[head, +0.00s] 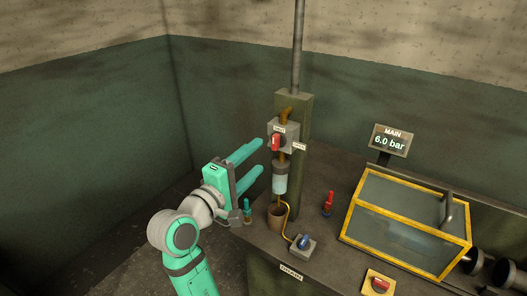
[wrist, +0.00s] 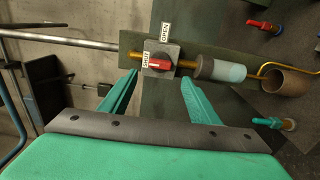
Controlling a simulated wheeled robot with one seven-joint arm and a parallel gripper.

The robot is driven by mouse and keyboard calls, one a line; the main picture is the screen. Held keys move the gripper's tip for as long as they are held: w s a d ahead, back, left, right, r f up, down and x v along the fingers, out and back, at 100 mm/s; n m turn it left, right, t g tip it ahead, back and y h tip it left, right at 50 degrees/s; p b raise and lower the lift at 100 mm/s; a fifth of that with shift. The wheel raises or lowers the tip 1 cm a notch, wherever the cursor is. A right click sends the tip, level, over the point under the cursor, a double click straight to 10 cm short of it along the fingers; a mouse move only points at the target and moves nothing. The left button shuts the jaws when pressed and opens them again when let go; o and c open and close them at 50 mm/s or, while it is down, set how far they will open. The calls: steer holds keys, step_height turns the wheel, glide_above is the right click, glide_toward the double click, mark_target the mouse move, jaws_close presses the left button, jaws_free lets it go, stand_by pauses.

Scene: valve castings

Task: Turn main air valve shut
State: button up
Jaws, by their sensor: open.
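The valve is a grey box (head: 290,132) on a brown pipe against a green post, with a red handle (head: 275,143) on its front. In the wrist view the red handle (wrist: 160,65) lies roughly along the pipe, and the box carries a SHUT label (wrist: 146,60) and an OPEN label (wrist: 166,31). I cannot tell surely which label the handle points at. My gripper (head: 262,156) is open and empty, left of the valve. In the wrist view its fingertips (wrist: 159,77) are spread either side of the handle, apparently short of it. The MAIN display (head: 390,141) reads 6.0 bar.
Below the valve are a clear-bodied cylinder (head: 280,180) and a brown cup (head: 277,216). A blue-knobbed box (head: 302,246), a red-topped fitting (head: 328,204), a teal fitting (head: 247,212) and a yellow-framed case (head: 405,222) stand on the bench. The left floor is clear.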

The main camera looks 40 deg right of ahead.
steer(key=shift+v, duration=1.65)
steer(key=w+a+f+n+t+y, duration=0.1)
steer(key=a+f+n+t+y, duration=0.15)
steer(key=f, duration=0.55)
steer(key=w+a+f+n+t+y, duration=0.1)
steer(key=a+f+t+y, duration=0.2)
steer(key=f, duration=0.4)
steer(key=s+a+f+t+y, duration=0.1)
steer(key=s+a+f+y, duration=0.15)
steer(key=a+f, duration=0.35)
steer(key=s+a+f+t+y, duration=0.15)
steer(key=s+a+f, duration=0.3)
steer(key=f, duration=0.45)
steer(key=s+a+f+m+y, duration=0.1)
steer(key=s+a+f+y, duration=0.1)
steer(key=s+a+f, duration=0.3)
steer(key=s+a+f+m+y, duration=0.1)
steer(key=s+a+y, duration=0.2)
steer(key=s, duration=0.4)
steer(key=s+a+r+m+y, duration=0.1)
steer(key=s+m, duration=0.2)
steer(key=s, duration=0.5)
steer(key=s+a+r+m+y, duration=0.1)
steer(key=s+m, duration=0.2)
steer(key=s, duration=0.5)
steer(key=shift+s+a, duration=0.35)
